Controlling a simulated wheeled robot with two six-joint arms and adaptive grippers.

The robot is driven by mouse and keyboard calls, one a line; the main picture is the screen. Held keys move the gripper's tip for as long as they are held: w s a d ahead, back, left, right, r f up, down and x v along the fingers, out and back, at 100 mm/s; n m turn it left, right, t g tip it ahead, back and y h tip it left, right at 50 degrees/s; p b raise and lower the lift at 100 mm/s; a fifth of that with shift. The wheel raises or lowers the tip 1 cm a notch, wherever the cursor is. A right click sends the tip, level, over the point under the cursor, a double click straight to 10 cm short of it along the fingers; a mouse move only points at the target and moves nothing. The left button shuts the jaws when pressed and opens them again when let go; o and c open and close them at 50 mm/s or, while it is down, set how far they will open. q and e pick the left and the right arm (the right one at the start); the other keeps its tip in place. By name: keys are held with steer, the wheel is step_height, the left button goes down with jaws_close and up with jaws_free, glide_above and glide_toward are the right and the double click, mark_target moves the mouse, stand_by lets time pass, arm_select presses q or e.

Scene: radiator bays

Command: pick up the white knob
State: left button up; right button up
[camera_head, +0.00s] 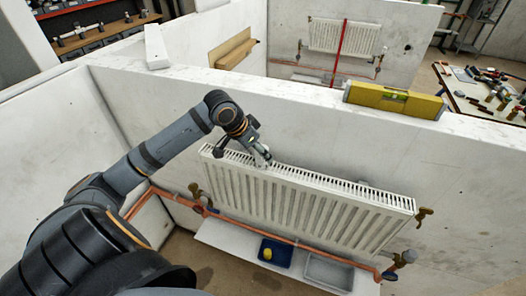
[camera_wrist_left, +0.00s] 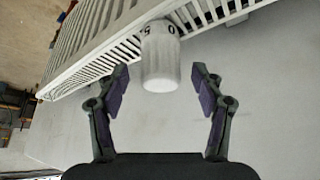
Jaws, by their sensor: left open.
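The white knob (camera_wrist_left: 160,62) shows in the left wrist view as a short cylinder with dark digits at one end. It appears against the slatted top of the white radiator (camera_wrist_left: 110,42). My left gripper (camera_wrist_left: 159,84) is open, with one finger on each side of the knob's free end and gaps visible on both sides. In the head view my left gripper (camera_head: 262,158) is at the top edge of the radiator (camera_head: 310,205), towards its left end. I cannot make out the knob clearly there. My right gripper is not in view.
A yellow level (camera_head: 395,100) and a white block (camera_head: 156,47) rest on the wall top. Copper pipe and valves run below the radiator. A blue tray (camera_head: 285,258) with a yellow item (camera_head: 267,254) and a grey tray (camera_head: 328,272) lie on a low white shelf.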

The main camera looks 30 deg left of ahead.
arm_select(q)
steer(key=shift+w+d+f, duration=0.1)
steer(key=shift+w+f, duration=0.2)
steer(key=shift+f, duration=0.6)
steer(key=shift+c, duration=0.4)
steer(key=shift+w, duration=0.1)
steer(key=c, duration=1.2)
